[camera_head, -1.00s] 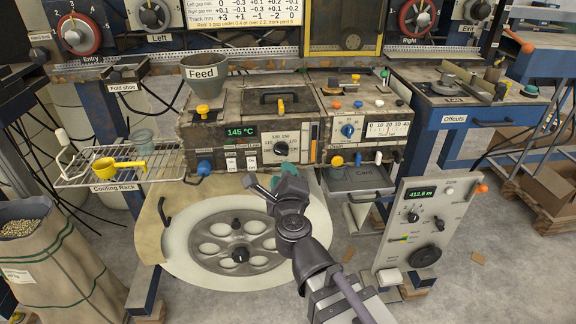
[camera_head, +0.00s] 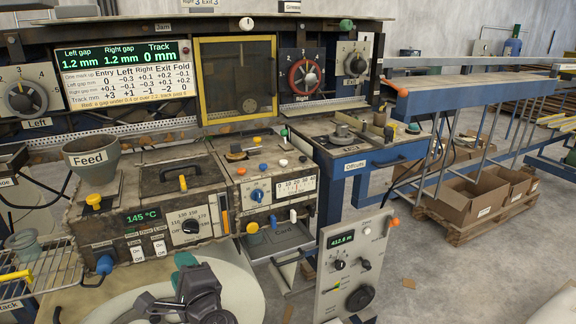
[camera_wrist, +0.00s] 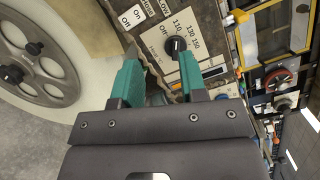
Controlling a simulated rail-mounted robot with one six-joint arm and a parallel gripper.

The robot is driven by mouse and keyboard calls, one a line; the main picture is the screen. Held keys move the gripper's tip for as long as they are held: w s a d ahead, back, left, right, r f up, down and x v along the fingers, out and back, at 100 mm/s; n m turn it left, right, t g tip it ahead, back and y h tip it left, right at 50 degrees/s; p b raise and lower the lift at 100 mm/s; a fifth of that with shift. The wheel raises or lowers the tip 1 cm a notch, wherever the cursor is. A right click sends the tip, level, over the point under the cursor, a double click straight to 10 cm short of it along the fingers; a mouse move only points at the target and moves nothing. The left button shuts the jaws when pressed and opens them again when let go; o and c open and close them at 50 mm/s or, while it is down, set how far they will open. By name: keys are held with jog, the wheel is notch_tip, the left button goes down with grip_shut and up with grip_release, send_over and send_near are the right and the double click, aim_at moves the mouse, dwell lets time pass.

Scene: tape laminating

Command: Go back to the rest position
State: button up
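My gripper shows at the bottom of the head view as a teal fingertip (camera_head: 185,261) on the dark wrist, low in front of the 145 °C heater unit (camera_head: 150,219). In the wrist view my gripper (camera_wrist: 159,78) has its two teal fingers spread apart, and I see nothing held between them. The heater unit's dial (camera_wrist: 174,46) lies beyond the fingers there. The large spoked reel (camera_wrist: 30,55) is to the left in the wrist view.
The grey control box (camera_head: 352,268) reading 412.8 m stands right of my arm. The Feed funnel (camera_head: 91,158) is on the heater unit. The wire cooling rack (camera_head: 45,268) is at left. The blue Offcuts table (camera_head: 383,157) is behind. Open floor (camera_head: 450,262) lies at right.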

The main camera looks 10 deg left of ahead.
jog(key=s+a+f+n+g+y, duration=0.2)
jog(key=s+f+n+g, duration=0.25)
jog(key=n+g, duration=0.55)
jog(key=d+f+n+h, duration=0.3)
jog(key=d+f+n, duration=0.2)
jog(key=n, duration=0.1)
jog(key=w+d+f+g+h, duration=0.1)
jog(key=w+d+f+h, duration=0.15)
jog(key=d, duration=0.65)
jog(key=w+d+f+g+h, duration=0.1)
jog(key=w+d+f+h, duration=0.2)
jog(key=d, duration=0.6)
jog(key=w+d+f+g+h, duration=0.1)
jog(key=d+f+h, duration=0.1)
jog(key=d+h, duration=0.5)
jog(key=w+d+m, duration=0.1)
jog(key=d+m, duration=0.1)
jog(key=d, duration=1.3)
notch_tip(320, 180, up, 12)
jog(key=d+p, duration=0.1)
jog(key=p, duration=1.1)
jog(key=shift+w+d+r+m+y+p, duration=0.2)
jog(key=shift+w+m+y+p, duration=0.05)
jog(key=shift+m+y+p, duration=0.2)
jog(key=shift+o, duration=0.4)
